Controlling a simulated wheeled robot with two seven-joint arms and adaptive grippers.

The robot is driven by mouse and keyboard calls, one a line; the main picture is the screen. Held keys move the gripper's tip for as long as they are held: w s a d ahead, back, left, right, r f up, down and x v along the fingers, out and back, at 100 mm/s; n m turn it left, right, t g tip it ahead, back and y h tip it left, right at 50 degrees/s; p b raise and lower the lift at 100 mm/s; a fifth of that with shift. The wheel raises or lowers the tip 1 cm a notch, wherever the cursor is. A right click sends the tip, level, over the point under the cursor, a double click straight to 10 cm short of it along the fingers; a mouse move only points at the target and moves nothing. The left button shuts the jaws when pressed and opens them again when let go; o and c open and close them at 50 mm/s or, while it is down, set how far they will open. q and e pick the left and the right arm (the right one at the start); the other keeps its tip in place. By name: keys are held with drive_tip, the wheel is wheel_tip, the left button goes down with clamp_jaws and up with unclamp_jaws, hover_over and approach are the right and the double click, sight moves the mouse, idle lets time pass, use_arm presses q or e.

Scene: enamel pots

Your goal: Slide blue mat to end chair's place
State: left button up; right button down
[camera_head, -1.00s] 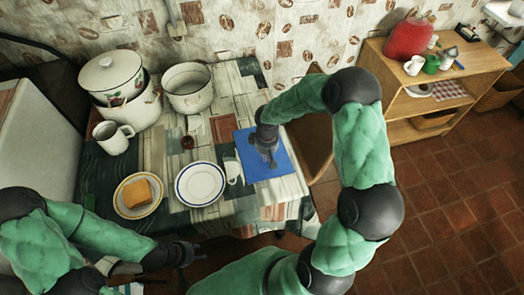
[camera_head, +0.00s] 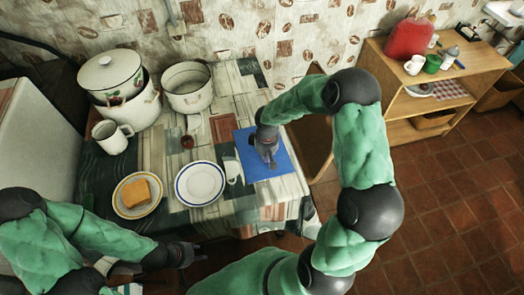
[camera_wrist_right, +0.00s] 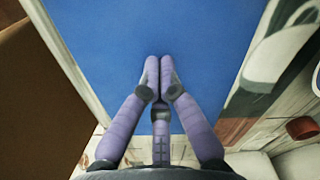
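The blue mat (camera_head: 280,160) lies flat at the right end of the table (camera_head: 232,98), beside the brown wooden chair (camera_head: 312,140). My right gripper (camera_head: 270,162) points down over the mat. In the right wrist view the blue mat (camera_wrist_right: 100,45) fills the middle, and my right gripper (camera_wrist_right: 159,62) has its fingertips together with nothing between them. I cannot tell whether the tips touch the mat. The brown panel at the left of that view (camera_wrist_right: 40,105) looks like the chair. My left gripper (camera_head: 197,253) is low, off the table's front edge; its fingers are too small to read.
A white plate (camera_head: 200,184) and a mug (camera_head: 232,171) stand just left of the mat. A plate with bread (camera_head: 138,192), another mug (camera_head: 112,136) and enamel pots (camera_head: 188,88) are further left. A wooden shelf (camera_head: 440,85) stands at the right.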

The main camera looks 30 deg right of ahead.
drive_tip(key=shift+f+b, duration=0.4)
drive_tip(key=shift+f, duration=0.2)
drive_tip(key=shift+w+d+r, duration=0.1)
drive_tip(key=shift+w+d, duration=0.1)
drive_tip(key=shift+w, duration=0.7)
drive_tip(key=shift+w+d, duration=0.15)
drive_tip(key=shift+w, duration=0.7)
drive_tip(key=shift+w, duration=0.1)
drive_tip(key=shift+w+d+f, duration=0.1)
drive_tip(key=shift+w+d, duration=0.15)
drive_tip(key=shift+w, duration=0.85)
drive_tip(key=shift+w+d+f, duration=0.1)
drive_tip(key=shift+w+d, duration=0.15)
drive_tip(key=shift+w, duration=0.8)
drive_tip(key=shift+w+d+f, duration=0.1)
drive_tip(key=shift+w+d, duration=0.15)
drive_tip(key=shift+w, duration=0.85)
drive_tip(key=shift+w+d+r+b, duration=0.1)
drive_tip(key=shift+w+d+b, duration=0.1)
drive_tip(key=shift+w, duration=0.65)
drive_tip(key=shift+w+d+r+b, duration=0.1)
drive_tip(key=shift+w+d, duration=0.1)
drive_tip(key=shift+w, duration=0.65)
drive_tip(key=shift+r+p, duration=2.2)
drive_tip(key=shift+r, duration=1.35)
